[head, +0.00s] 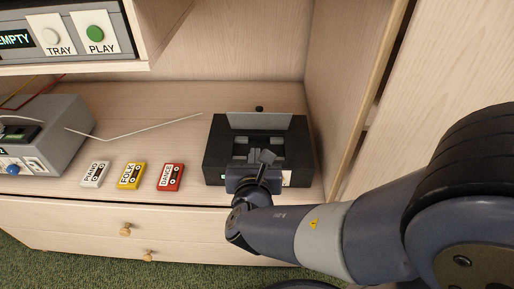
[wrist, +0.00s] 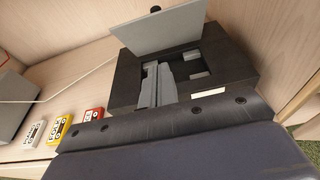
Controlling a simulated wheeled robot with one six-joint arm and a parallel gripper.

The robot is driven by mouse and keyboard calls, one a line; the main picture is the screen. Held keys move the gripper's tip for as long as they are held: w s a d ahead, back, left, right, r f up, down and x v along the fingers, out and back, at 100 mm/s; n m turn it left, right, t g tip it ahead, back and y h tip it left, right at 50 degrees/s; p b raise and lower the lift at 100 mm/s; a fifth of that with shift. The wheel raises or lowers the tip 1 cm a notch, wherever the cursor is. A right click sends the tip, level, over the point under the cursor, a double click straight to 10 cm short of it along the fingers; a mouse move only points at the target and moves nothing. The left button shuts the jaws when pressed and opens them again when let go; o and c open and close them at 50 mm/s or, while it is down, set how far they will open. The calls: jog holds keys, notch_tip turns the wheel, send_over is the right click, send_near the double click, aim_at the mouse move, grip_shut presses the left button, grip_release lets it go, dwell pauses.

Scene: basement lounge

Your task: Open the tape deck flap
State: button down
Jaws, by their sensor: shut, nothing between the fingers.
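The black tape deck (head: 215,158) sits on the wooden shelf at the right, and it fills the upper middle of the wrist view (wrist: 125,75). Its grey flap (head: 258,121) stands raised at the back of the deck, leaning backward, with the bay below it uncovered; the flap also shows in the wrist view (wrist: 160,27). My gripper (head: 266,158) is over the front part of the deck, in front of the raised flap. Its fingers are shut and hold nothing. In the wrist view the fingers (wrist: 157,85) reach over the open bay. My arm hides part of the deck's front.
Three cassettes, white (head: 96,174), yellow (head: 131,175) and red (head: 171,177), lie left of the deck. A grey device (head: 50,130) stands farther left, with a pale cable across the shelf. An upper unit (head: 75,35) overhangs at upper left. A side panel (head: 345,90) stands close on the right.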

aim_at(257, 113)
jog(key=b+x, duration=0.2)
jog(key=x, duration=0.6)
jog(key=shift+f, duration=0.15)
jog(key=w, duration=0.1)
jog(key=w+r, duration=0.1)
jog(key=w, duration=0.1)
jog(key=shift+w+d+r, duration=0.1)
jog(key=shift+r, duration=0.25)
jog(key=shift+w+r, duration=0.25)
jog(key=shift+w, duration=0.25)
jog(key=shift+r, duration=0.1)
